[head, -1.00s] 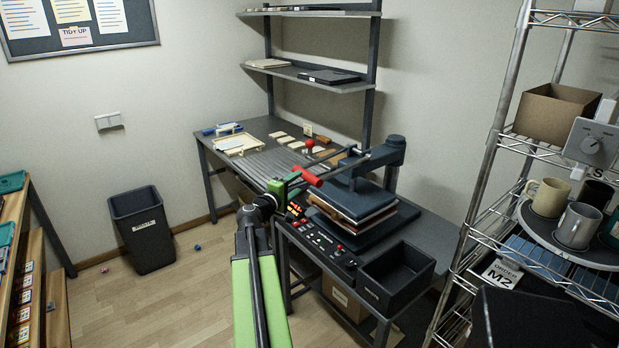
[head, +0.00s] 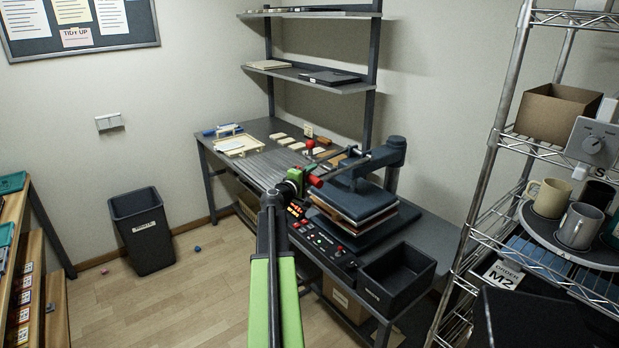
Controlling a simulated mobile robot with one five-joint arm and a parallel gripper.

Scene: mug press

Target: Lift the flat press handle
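The flat press (head: 388,153) stands on the workbench, a dark blue-grey body with an arm at the back. Its lever runs left and forward from the arm to a red handle (head: 316,181). Under the press arm lies a stack with a dark blue top plate (head: 355,202) and brown and pale layers below. My gripper (head: 299,178), black and green, is at the left part of the red handle and covers it; only the right end shows clearly. The fingers are too small and overlapped to tell open from shut, or whether they touch the handle.
A control panel (head: 322,243) with red buttons and an empty black bin (head: 398,274) sit at the bench's front. A wire rack (head: 475,233) with mugs stands right. A dark waste bin (head: 142,232) is on the floor left.

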